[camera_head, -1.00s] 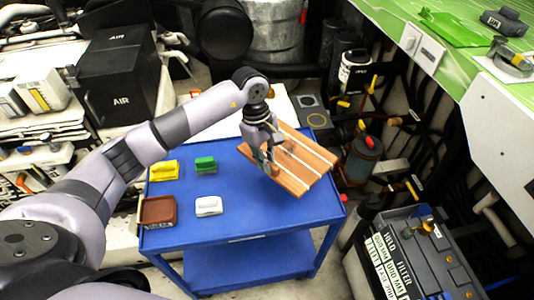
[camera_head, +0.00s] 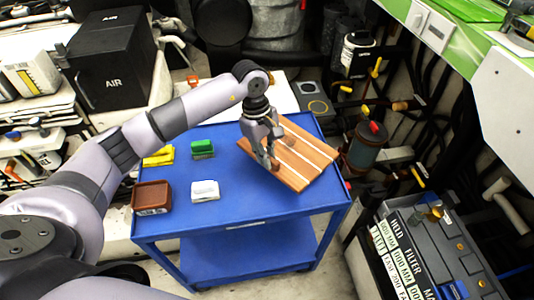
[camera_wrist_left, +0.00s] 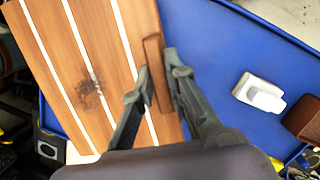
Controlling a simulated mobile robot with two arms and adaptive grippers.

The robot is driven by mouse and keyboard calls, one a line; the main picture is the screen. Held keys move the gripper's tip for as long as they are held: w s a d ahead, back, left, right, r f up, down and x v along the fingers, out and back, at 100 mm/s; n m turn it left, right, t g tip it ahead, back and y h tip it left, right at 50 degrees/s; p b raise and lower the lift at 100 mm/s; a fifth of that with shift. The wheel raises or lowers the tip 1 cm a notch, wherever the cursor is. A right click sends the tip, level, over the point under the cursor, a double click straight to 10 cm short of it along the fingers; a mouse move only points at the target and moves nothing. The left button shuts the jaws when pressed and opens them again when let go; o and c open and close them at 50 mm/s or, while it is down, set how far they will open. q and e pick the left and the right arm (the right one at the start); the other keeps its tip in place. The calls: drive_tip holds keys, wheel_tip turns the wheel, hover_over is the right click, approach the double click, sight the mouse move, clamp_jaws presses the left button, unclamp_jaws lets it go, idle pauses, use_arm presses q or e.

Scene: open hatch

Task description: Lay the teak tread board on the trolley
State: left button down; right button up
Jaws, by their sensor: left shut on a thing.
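The teak tread board (camera_head: 305,165), brown with pale stripes, is over the right part of the blue trolley (camera_head: 240,202). It lies at an angle and looks close to the trolley top; I cannot tell whether it touches. My left gripper (camera_head: 273,164) is above the board, shut on its raised wooden grip. In the left wrist view the fingers (camera_wrist_left: 158,88) close on either side of that grip (camera_wrist_left: 157,72) on the striped board (camera_wrist_left: 85,60). A dark smudge marks the board there. My right gripper is not in view.
On the trolley's left part are a yellow block (camera_head: 158,157), a green block (camera_head: 202,149), a white block (camera_head: 205,191) and a brown tray (camera_head: 152,197). A grey filter case (camera_head: 430,255) stands at lower right. The front middle of the trolley top is clear.

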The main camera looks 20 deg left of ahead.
use_arm(q)
drive_tip(key=shift+a+b+x, duration=0.25)
drive_tip(key=shift+b+x, duration=0.8)
drive_tip(key=shift+x, duration=0.1)
drive_tip(key=shift+a+b+x, duration=0.25)
drive_tip(key=shift+b+x, duration=0.8)
drive_tip(key=shift+x, duration=0.1)
drive_tip(key=shift+a+b+x, duration=0.2)
drive_tip(key=shift+b+x, duration=0.85)
drive_tip(key=shift+x, duration=0.1)
drive_tip(key=shift+w+f, duration=0.2)
drive_tip(key=shift+w, duration=0.05)
drive_tip(key=shift+b, duration=0.3)
drive_tip(key=shift+b, duration=0.3)
drive_tip(key=shift+f+b, duration=0.6)
drive_tip(key=shift+b, duration=0.4)
idle(1.4)
drive_tip(key=c, duration=1.5)
unclamp_jaws()
drive_tip(key=shift+o, duration=0.3)
drive_tip(key=shift+s+f, duration=0.1)
drive_tip(key=o, duration=0.5)
drive_tip(key=shift+o, duration=0.5)
